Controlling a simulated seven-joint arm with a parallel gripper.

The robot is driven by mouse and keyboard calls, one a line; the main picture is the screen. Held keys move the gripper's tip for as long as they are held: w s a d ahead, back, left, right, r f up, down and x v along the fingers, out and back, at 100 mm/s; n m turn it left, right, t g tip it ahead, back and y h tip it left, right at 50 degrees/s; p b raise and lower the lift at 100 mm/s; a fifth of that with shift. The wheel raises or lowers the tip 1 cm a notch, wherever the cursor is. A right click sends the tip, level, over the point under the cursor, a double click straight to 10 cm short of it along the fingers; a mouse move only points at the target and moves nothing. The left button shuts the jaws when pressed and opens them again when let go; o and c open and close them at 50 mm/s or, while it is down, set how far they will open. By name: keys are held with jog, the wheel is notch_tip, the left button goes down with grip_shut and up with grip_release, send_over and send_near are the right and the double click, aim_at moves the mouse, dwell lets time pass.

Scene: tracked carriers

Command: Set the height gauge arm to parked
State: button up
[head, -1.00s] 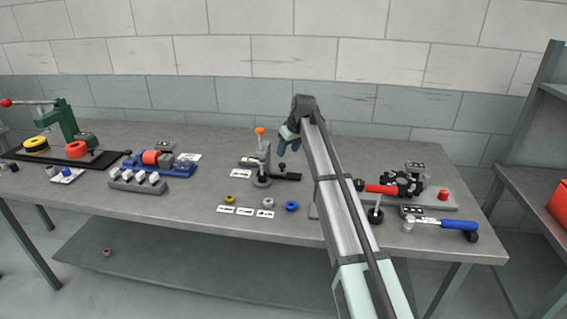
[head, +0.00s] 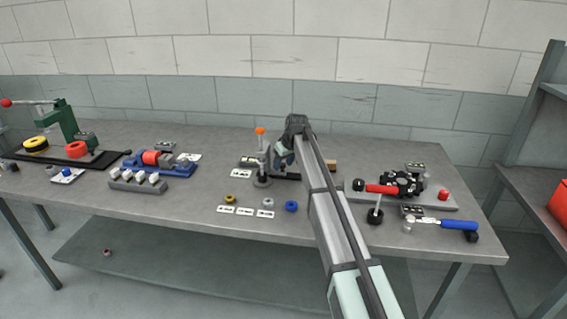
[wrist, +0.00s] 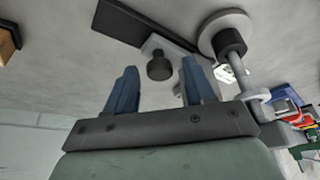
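The height gauge stands around the middle of the bench, with a grey upright post (head: 262,160), an orange top (head: 260,131) and a round foot (head: 262,182). In the wrist view its round foot and rod (wrist: 238,68) appear right of my fingers. A dark flat bar (wrist: 135,20) runs beside the foot, with a black knob (wrist: 160,66) on a pale block. My gripper (wrist: 158,75) is open, with blue fingers either side of the knob in the picture; I cannot tell if it is level with it. In the head view my gripper (head: 284,158) hides the knob.
Small rings, including a blue one (head: 291,206), and white labels (head: 246,211) lie in front. A blue fixture (head: 160,165) and a grey block (head: 138,182) stand left. A red-handled clamp (head: 390,187) is at right.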

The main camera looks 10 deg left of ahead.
grip_shut()
dwell(0.4)
jog(key=d, duration=1.1)
jog(key=shift+d, duration=0.25)
jog(key=shift+c, duration=1.1)
grip_release()
jog(key=shift+d, duration=0.15)
jog(key=o, duration=0.3)
jog(key=v, duration=1.3)
jog(key=shift+s+r, duration=0.1)
jog(key=shift+r, duration=0.3)
